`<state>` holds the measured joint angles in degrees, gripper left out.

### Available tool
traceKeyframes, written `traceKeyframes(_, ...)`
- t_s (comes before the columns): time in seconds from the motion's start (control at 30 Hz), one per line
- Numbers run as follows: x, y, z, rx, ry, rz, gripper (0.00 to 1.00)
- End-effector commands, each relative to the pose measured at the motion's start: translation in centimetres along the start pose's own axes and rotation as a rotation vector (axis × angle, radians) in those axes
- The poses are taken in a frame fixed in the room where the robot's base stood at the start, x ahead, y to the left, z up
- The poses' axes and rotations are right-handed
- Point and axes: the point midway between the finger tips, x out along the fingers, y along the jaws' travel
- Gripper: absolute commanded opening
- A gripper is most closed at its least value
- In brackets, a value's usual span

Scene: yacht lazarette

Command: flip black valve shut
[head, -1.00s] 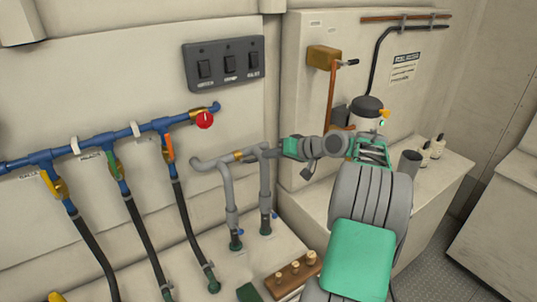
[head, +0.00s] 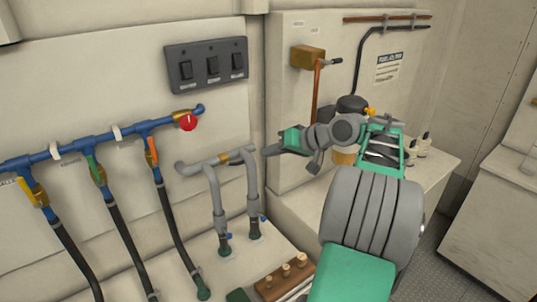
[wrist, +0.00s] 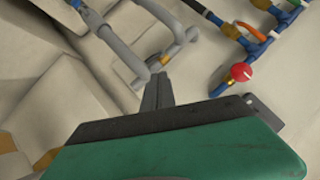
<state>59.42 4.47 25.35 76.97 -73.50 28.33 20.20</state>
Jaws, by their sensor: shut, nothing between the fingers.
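The grey pipe loop (head: 212,200) stands out from the wall in the middle of the head view, with a brass valve body (head: 222,158) on its top run. It also shows in the wrist view, with its brass fitting (wrist: 165,59) just beyond my fingertips. A dark lever (head: 337,61) sits on a brass box (head: 307,57) higher on the right. My gripper (head: 264,152) is shut and empty, pointing left at the pipe's right upright. Its fingertips (wrist: 158,78) look close to the pipe; whether they touch I cannot tell.
A blue manifold (head: 100,145) with yellow, green and orange handles and a red knob (head: 188,122) runs along the left wall. A black switch panel (head: 207,65) hangs above. A wooden block with pegs (head: 283,280) lies below. Small bottles (head: 424,146) stand on the right ledge.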

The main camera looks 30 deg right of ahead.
Motion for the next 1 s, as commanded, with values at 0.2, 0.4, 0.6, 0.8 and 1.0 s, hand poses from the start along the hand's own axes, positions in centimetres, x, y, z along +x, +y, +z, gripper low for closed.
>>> traceKeyframes(0.2,6.5,-12.7,8.9,-0.159,-0.227,0.192,0.0)
traceKeyframes(0.4,3.6,-16.8,23.0,-0.295,-0.419,0.379,0.0)
traceKeyframes(0.6,0.8,-15.6,28.9,-0.339,-0.494,0.459,0.0)
traceKeyframes(0.8,0.7,-15.4,29.2,-0.338,-0.499,0.466,0.0)
traceKeyframes(1.0,0.7,-15.4,29.2,-0.337,-0.499,0.465,0.0)
